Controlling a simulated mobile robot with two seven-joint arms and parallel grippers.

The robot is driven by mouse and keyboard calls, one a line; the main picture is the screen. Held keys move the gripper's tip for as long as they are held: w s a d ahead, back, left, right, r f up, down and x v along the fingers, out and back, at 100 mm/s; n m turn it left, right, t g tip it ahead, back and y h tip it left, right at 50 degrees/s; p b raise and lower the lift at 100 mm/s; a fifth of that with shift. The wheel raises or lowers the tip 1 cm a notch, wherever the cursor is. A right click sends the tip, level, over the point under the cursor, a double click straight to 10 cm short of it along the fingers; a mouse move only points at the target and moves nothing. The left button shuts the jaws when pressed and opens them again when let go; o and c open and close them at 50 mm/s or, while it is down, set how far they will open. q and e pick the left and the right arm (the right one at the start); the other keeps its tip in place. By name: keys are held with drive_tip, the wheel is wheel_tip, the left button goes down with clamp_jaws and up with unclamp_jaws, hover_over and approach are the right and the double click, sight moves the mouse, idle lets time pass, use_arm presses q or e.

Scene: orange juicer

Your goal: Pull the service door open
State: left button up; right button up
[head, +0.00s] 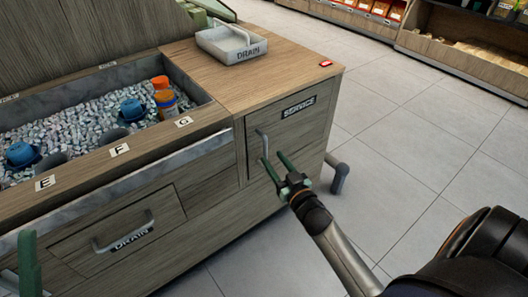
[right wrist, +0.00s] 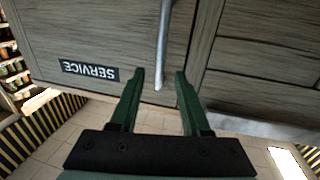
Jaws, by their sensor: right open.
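The service door (head: 287,135) is a grey wood panel at the right end of the counter, with a black SERVICE label (head: 298,107). It looks closed. Its upright metal handle (head: 263,145) is near the door's left side. My right gripper (head: 274,158) is open in front of the door, by the handle's lower end. In the right wrist view the handle (right wrist: 163,45) lies between the two green fingertips (right wrist: 160,74), clear of both in the picture; its depth between them is hard to judge. A green finger of my left gripper (head: 28,262) shows at the left edge.
A DRAIN drawer (head: 120,232) with a handle is left of the door. A bin of ice (head: 75,112) holds blue and orange items. A grey DRAIN tray (head: 232,46) sits on the counter. A bent pipe (head: 340,177) stands right of the door. The tiled floor (head: 410,140) is clear.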

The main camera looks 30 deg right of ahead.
sight(266, 148)
drive_tip(key=w, duration=0.2)
drive_tip(key=w+b, duration=0.1)
drive_tip(key=w, duration=0.3)
drive_tip(key=shift+d, duration=0.35)
clamp_jaws()
idle(1.1)
